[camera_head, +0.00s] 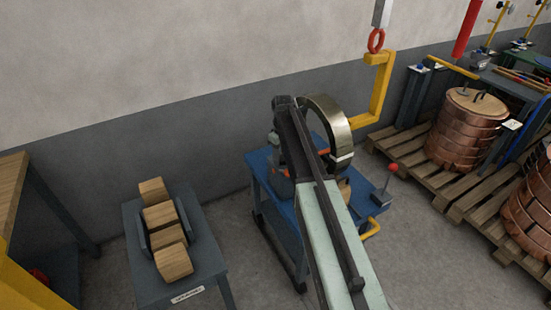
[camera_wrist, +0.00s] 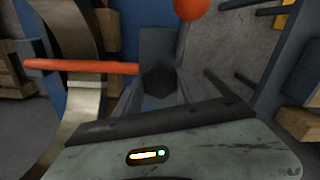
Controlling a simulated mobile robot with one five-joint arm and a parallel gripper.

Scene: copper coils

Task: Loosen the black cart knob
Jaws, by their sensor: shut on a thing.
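The black knob (camera_wrist: 158,80) shows in the wrist view as a dark faceted shape near the middle. My gripper (camera_wrist: 159,92) has a grey finger on each side of it and is shut on it. In the head view my arm reaches over the blue cart (camera_head: 262,167) and hides the knob. The fingertips cannot be made out there. A metal ring (camera_head: 337,128) stands upright on the cart and also shows at the left of the wrist view (camera_wrist: 84,108).
An orange-red bar (camera_wrist: 80,66) lies left of the knob. A red ball (camera_head: 393,167) tops a lever at the cart's right. A yellow hook (camera_head: 380,90) hangs behind. Wooden blocks (camera_head: 160,215) rest on a grey stand at left; copper coils (camera_head: 465,130) sit on pallets at right.

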